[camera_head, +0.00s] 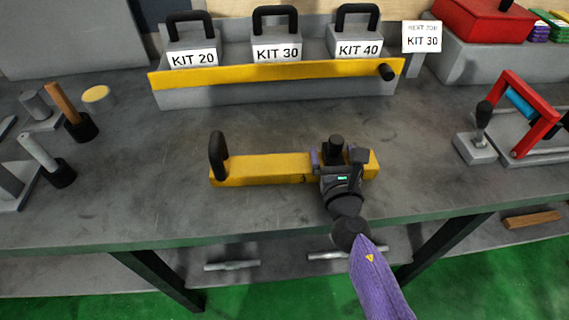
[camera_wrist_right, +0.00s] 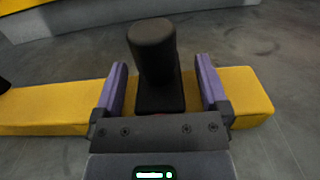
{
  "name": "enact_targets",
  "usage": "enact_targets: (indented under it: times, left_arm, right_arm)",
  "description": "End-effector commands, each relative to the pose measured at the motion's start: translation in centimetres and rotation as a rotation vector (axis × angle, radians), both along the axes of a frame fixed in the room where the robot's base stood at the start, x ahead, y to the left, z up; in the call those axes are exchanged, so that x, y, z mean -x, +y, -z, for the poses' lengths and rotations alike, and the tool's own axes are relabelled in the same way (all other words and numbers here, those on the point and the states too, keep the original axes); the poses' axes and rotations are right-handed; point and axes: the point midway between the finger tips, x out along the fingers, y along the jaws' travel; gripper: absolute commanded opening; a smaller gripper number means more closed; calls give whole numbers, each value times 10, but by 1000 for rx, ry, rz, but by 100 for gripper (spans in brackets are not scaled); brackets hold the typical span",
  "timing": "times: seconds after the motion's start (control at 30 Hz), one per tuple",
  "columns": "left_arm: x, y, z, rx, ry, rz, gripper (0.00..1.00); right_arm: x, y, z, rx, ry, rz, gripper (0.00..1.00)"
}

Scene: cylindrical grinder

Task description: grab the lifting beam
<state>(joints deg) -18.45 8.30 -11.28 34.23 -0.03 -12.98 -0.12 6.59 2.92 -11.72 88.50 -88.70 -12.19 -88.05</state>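The lifting beam (camera_head: 265,168) is a yellow bar lying flat on the grey workbench, with a black handle standing up near each end. My right gripper (camera_head: 334,157) is over the beam's right end, its purple fingers on either side of the right black handle. In the right wrist view the handle (camera_wrist_right: 153,60) stands between the two fingers of the gripper (camera_wrist_right: 162,88), with gaps on both sides, so the gripper is open. The beam's left handle (camera_head: 217,155) is free. My left gripper is in neither view.
Behind the beam, a grey rack with a yellow front bar (camera_head: 230,76) holds boxes labelled KIT 20, KIT 30 and KIT 40. A sign (camera_head: 422,37) reads KIT 30. A red-framed fixture (camera_head: 530,115) stands at right; handled tools (camera_head: 47,160) stand at left.

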Motion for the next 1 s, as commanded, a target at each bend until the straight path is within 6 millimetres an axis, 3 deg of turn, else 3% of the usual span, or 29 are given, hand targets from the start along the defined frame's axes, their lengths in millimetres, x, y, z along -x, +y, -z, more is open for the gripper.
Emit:
enact_targets:
  times: [0.03,0.07,0.43,1.0]
  left_arm:
    - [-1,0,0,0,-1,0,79]
    - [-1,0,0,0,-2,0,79]
    - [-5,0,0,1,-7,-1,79]
    - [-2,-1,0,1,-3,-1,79]
  right_arm:
    - [0,0,0,0,0,0,86]
    - [0,0,0,0,0,0,79]
    - [0,0,0,0,0,0,1]
    - [1,0,0,0,0,1,0]
